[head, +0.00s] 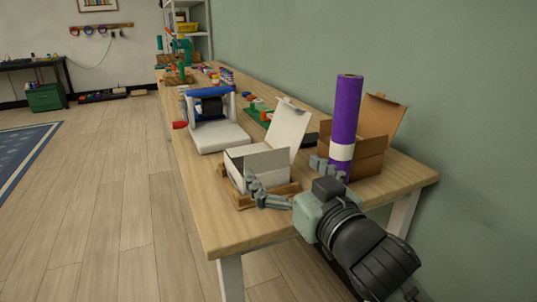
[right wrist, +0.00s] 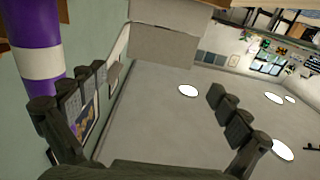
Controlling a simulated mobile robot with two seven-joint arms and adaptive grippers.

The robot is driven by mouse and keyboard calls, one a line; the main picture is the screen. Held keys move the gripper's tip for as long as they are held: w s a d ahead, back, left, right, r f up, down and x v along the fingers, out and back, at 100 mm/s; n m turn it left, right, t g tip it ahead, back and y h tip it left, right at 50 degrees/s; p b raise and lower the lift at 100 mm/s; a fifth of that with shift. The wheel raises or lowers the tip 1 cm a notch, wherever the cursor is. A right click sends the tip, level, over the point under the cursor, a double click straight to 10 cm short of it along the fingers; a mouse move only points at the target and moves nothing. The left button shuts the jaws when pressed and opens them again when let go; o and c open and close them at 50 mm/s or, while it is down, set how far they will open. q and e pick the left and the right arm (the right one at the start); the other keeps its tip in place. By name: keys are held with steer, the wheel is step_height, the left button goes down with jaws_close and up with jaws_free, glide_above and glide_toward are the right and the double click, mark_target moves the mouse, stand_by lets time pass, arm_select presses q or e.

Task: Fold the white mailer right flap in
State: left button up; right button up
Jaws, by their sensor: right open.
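The white mailer (head: 262,163) is an open box near the front end of the bench, sitting on a low wooden frame. Its lid (head: 288,127) stands raised at the back. The right flap cannot be told apart clearly, partly behind my gripper. My right gripper (head: 287,176) is open at the mailer's near right side, one finger in front of the mailer and the other by the purple roll. In the right wrist view my open fingers (right wrist: 155,112) have nothing between them. A pale panel (right wrist: 165,45) hangs above them there; I cannot tell which part it is. My left gripper is out of view.
A tall purple roll (head: 346,115) with a white band stands close to my right gripper, in front of an open brown cardboard box (head: 371,150). A blue and white machine (head: 213,118) stands behind the mailer to the left. The bench front corner (head: 225,235) is clear.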

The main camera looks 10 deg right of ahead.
mark_target(268, 153)
steer(key=x, duration=0.5)
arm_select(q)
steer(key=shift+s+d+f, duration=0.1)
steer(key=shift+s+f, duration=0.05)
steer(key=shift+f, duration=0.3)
arm_select(e)
steer(key=shift+w+a, duration=0.1)
steer(key=shift+w, duration=0.2)
steer(key=shift+c, duration=0.6)
